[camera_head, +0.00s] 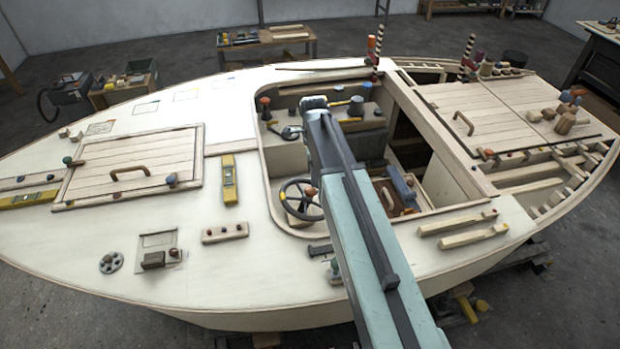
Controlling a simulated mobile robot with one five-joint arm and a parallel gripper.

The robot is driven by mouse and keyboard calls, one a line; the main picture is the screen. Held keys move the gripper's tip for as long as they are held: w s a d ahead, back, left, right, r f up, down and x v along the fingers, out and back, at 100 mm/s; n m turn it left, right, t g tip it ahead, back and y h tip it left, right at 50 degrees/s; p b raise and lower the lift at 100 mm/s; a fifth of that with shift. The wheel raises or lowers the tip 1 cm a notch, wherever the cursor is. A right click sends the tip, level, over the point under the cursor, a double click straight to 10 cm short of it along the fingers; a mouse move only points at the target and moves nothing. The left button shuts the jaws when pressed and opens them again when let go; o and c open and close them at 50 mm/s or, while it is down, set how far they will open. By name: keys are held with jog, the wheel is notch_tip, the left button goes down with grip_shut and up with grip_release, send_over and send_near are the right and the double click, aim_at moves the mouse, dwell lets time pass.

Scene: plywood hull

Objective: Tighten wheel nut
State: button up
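A dark steering wheel (288,206) with thin spokes sits in the cockpit, left of my arm. A small orange knob or cap (311,191) shows at its right side, close to my arm; I cannot tell whether it is the wheel nut. No nut can be made out clearly at the hub at this size. My pale blue-green arm reaches from the lower right up across the cockpit, and its far visible end is beyond the wheel, near the console. My gripper's fingers cannot be made out; they seem hidden behind the arm.
The cockpit rim (268,190) curves around the wheel's left side. A console with an orange-topped item (265,102) and a blue knob (367,90) lies beyond. A yellow level (229,180) lies on the deck. Wooden strips (465,236) lie on the right side deck.

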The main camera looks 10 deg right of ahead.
aim_at(312, 190)
jog(key=shift+a, duration=0.3)
notch_tip(312, 190, down, 8)
jog(key=b, duration=0.8)
jog(key=shift+r, duration=0.15)
